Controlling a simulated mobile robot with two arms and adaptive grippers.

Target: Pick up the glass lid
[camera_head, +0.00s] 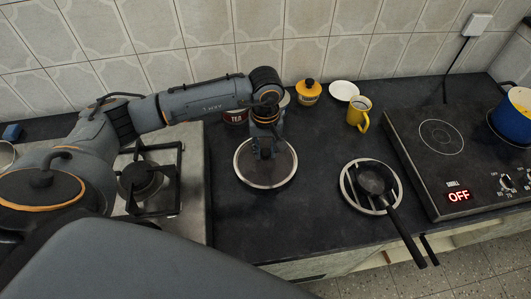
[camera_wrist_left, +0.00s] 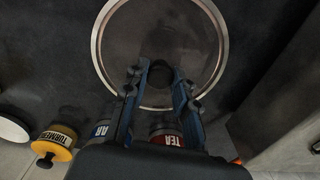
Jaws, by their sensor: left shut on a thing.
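The glass lid (camera_head: 284,173) is a round clear disc with a steel rim and a dark knob. It is level, over the dark counter between the gas stove and the black pan. My left gripper (camera_head: 265,152) comes down on its middle from above and is shut on the knob. In the left wrist view the lid (camera_wrist_left: 125,40) fills the top middle, with the dark knob between the fingertips of the left gripper (camera_wrist_left: 160,76). I cannot tell whether the rim touches the counter. My right gripper is not in view.
A gas stove (camera_head: 163,203) is left of the lid. A tea tin (camera_head: 236,117), a yellow turmeric jar (camera_head: 308,93), a white saucer (camera_head: 343,90) and a yellow mug (camera_head: 358,115) stand behind. A black pan (camera_head: 372,180) and an electric hob (camera_head: 436,137) are to the right.

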